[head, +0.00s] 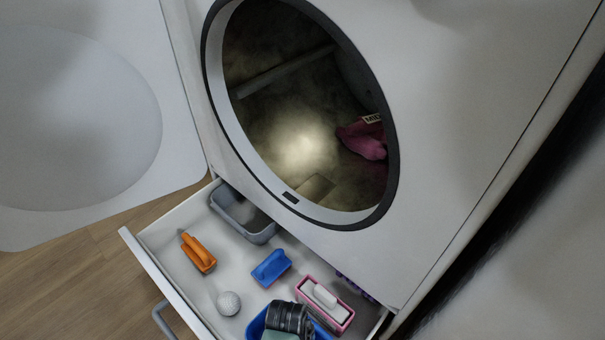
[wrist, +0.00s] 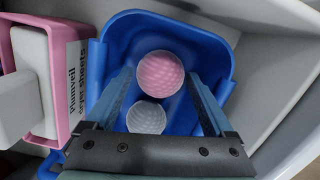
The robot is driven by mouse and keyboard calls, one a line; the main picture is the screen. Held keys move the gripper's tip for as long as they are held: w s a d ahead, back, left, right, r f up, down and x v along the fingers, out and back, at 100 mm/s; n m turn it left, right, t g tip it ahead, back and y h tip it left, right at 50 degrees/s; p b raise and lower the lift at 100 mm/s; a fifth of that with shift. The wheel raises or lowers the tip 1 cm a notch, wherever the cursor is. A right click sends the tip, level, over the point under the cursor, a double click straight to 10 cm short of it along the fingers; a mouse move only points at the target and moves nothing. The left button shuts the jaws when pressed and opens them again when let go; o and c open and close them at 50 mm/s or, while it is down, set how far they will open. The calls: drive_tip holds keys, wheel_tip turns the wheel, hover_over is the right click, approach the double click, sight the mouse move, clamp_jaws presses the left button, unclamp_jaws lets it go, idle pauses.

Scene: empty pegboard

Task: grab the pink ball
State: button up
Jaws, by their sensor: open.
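The pink ball (wrist: 160,71) is a dimpled ball inside a blue bin (wrist: 215,45) in the wrist view. A white dimpled ball (wrist: 146,117) sits beside it in the bin, nearer my gripper's base. My gripper (wrist: 161,76) is open, with its two fingers pointing into the bin on the left and right of the pink ball. Nothing is held. In the head view my gripper (head: 286,320) is over the blue bin (head: 257,326) at the bottom of the picture, and the pink ball is hidden there.
The bin stands in an open white drawer (head: 175,232) with a pink-and-white box (head: 337,315), a blue brush (head: 271,267), an orange brush (head: 198,254), another white ball (head: 229,303) and a grey tub (head: 233,220). Above is an open round drum (head: 290,75) with pink cloth (head: 365,140).

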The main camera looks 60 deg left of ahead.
drive_tip(key=shift+f, duration=0.85)
drive_tip(key=shift+d, duration=0.1)
drive_tip(key=shift+r, duration=0.1)
drive_tip(key=c, duration=1.1)
drive_tip(key=shift+o, duration=0.2)
